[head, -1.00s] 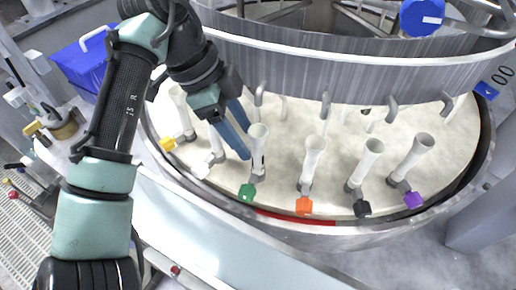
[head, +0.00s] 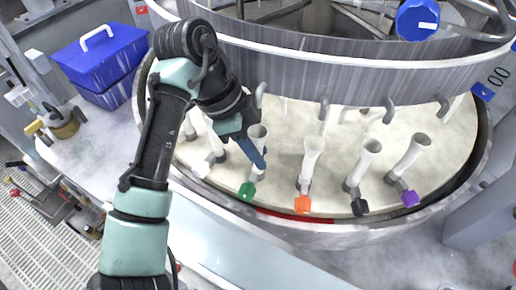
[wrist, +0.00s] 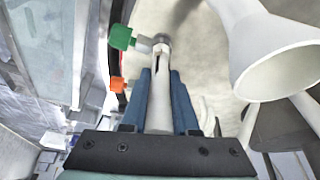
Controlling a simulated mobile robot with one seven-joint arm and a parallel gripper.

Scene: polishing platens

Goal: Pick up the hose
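Several white tubes with flared tops stand on the round pale platen, each with a coloured valve at its foot. None is plainly marked as the hose. My gripper (head: 255,152) has its blue fingers at the tube (head: 257,132) with the green valve (head: 247,192). In the wrist view a slotted white tube (wrist: 160,95) runs between the two fingers (wrist: 162,100), and the green valve (wrist: 121,37) is beyond their tips. The fingers lie close along both sides of the tube; I cannot tell whether they press on it. My gripper hides part of the tube.
The orange-valve tube (head: 313,150), black-valve tube (head: 366,160) and purple-valve tube (head: 410,155) stand to the right. A white flared tube (wrist: 265,50) is close on the wrist view's right. A grey drum wall (head: 330,75) with bent pipes rises behind. A blue box (head: 100,55) is at left.

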